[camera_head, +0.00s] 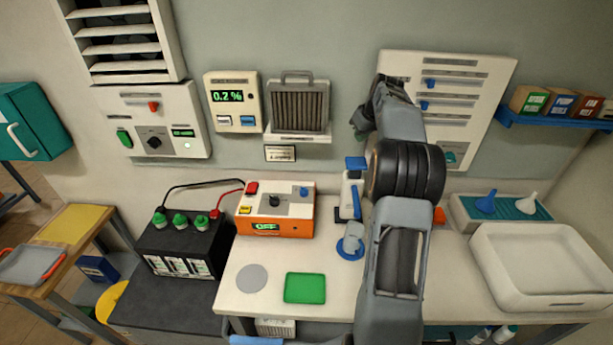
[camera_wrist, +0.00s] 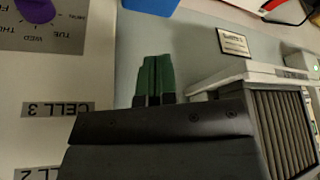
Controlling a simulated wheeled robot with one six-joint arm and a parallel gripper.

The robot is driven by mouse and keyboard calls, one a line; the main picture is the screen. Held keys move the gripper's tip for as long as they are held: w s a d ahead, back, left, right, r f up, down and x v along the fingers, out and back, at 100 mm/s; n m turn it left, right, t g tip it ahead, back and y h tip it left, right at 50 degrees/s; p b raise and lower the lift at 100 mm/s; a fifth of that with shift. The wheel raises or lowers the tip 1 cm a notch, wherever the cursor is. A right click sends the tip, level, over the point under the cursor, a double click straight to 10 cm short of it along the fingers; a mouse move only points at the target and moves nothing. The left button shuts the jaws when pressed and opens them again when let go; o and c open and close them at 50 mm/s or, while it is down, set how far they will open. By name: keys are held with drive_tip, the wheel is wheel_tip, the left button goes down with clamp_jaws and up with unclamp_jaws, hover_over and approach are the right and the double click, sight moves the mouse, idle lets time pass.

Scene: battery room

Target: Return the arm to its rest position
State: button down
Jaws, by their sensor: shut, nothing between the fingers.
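My arm rises from the bottom of the head view, over the bench (camera_head: 340,285), and bends up to the wall. My gripper (camera_head: 360,122) is at its far end, small and dark, in front of the wall just left of the white switch panel (camera_head: 480,80). In the wrist view my gripper (camera_wrist: 153,66) shows two green fingers pressed together with nothing between them. The panel's "CELL 3" label (camera_wrist: 56,109) lies left of the fingers, and the ribbed wall unit (camera_wrist: 287,125) is at the right.
An orange charger (camera_head: 290,227) and a black battery (camera_head: 180,245) with green caps stand left of my arm. A white handled tool (camera_head: 349,195) and a blue-based item (camera_head: 350,245) stand close beside it. A white tray (camera_head: 545,300) is at the right.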

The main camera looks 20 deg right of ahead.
drive_tip(key=shift+d+f+m, duration=0.1)
drive_tip(key=shift+f+m, duration=0.25)
drive_tip(key=shift+m, duration=0.25)
drive_tip(key=f, duration=0.1)
drive_tip(key=s+f, duration=0.1)
drive_tip(key=f+m, duration=0.1)
drive_tip(key=shift+s+a+g, duration=0.2)
drive_tip(key=shift+s+g, duration=0.05)
drive_tip(key=shift+g, duration=0.15)
drive_tip(key=s+a+f+b, duration=0.1)
drive_tip(key=s+a+b, duration=0.1)
drive_tip(key=s+a, duration=1.1)
drive_tip(key=s+a+f+n+t+b, duration=0.1)
drive_tip(key=s+a+f+b, duration=0.1)
drive_tip(key=s+a, duration=1.1)
drive_tip(key=shift+s+a+f, duration=0.2)
drive_tip(key=shift+s+a, duration=0.1)
drive_tip(key=shift+a, duration=0.8)
